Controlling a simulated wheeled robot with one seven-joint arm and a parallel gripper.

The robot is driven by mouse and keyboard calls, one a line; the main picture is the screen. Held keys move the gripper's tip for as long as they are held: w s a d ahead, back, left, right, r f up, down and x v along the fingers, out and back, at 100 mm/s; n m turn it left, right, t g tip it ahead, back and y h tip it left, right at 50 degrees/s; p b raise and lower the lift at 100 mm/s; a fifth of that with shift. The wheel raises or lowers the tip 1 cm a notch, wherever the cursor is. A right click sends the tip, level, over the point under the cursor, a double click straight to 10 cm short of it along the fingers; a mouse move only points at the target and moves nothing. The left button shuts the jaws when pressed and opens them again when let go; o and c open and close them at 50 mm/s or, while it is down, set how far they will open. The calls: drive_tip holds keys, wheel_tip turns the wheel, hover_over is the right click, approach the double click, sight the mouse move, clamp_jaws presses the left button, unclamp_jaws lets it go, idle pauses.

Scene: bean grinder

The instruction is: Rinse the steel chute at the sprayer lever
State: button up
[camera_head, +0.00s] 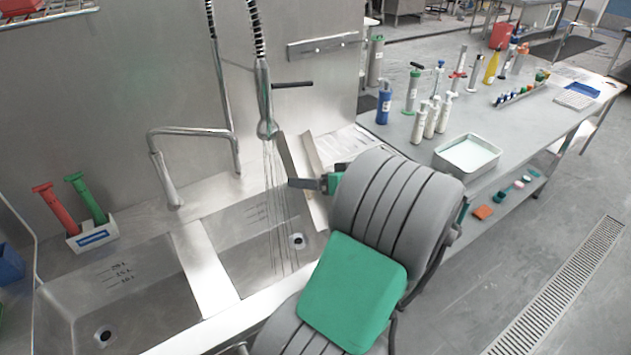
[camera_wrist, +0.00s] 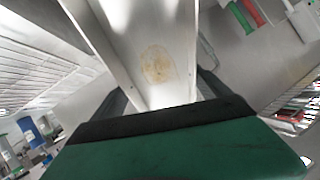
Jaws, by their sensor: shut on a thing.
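My gripper (camera_head: 307,184) is shut on the steel chute (camera_head: 287,157), which stands steeply tilted beside the spray head (camera_head: 266,129). In the wrist view the chute (camera_wrist: 135,25) is a channel with raised side walls, and a brownish stain (camera_wrist: 157,64) marks its floor. The gripper's dark fingers (camera_wrist: 160,120) are at its near end. Thin streams of water (camera_head: 275,215) fall from the spray head into the right basin. The chute is close to the right of the streams; I cannot tell whether water touches it. The dark sprayer lever (camera_head: 292,84) sticks out to the right above.
Two sink basins lie below, the left one (camera_head: 125,285) empty. A faucet (camera_head: 165,170) stands behind them. A caddy (camera_head: 92,238) holds a red and a green tool. The right table carries bottles and a tray (camera_head: 467,154).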

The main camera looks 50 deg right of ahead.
drive_tip(key=w+r+b+x, duration=0.1)
drive_tip(key=r+x, duration=0.1)
drive_tip(key=x, duration=1.1)
drive_tip(key=shift+a+r+b, duration=0.2)
drive_tip(key=shift+r+b, duration=0.1)
drive_tip(key=shift+r, duration=0.1)
drive_tip(key=shift+w+d, duration=0.1)
drive_tip(key=shift+d+b, duration=0.3)
drive_tip(key=shift+d, duration=0.2)
drive_tip(key=shift+a, duration=0.6)
drive_tip(key=shift+d+b, duration=0.15)
drive_tip(key=shift+b, duration=0.15)
